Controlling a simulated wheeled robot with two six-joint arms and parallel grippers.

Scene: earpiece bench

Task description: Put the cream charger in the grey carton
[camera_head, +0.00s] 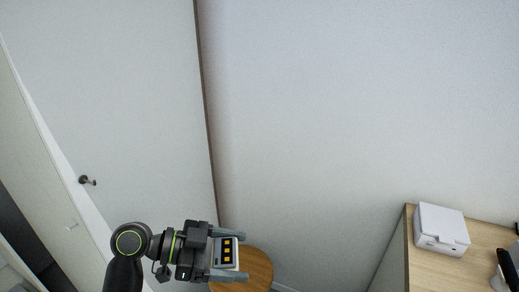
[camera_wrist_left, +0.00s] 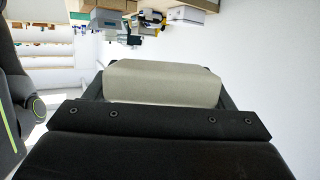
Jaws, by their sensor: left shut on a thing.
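My left gripper (camera_head: 240,256) is shut on a cream block, the cream charger (camera_wrist_left: 163,82). In the left wrist view the charger lies across the jaws, with its smooth pale side showing. In the head view only part of the charger shows between the fingers, beside a dark face with small yellow squares. The gripper holds it in the air, above a round wooden top. I cannot make out the grey carton for certain in either view. My right gripper is not in view.
The round wooden top (camera_head: 257,267) is below the left gripper. A wooden desk (camera_head: 396,254) stands at the right with a white box-like device (camera_head: 441,229) on it. A pale door (camera_head: 110,110) with a dark handle (camera_head: 87,181) is at the left. Distant shelves and boxes show in the left wrist view.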

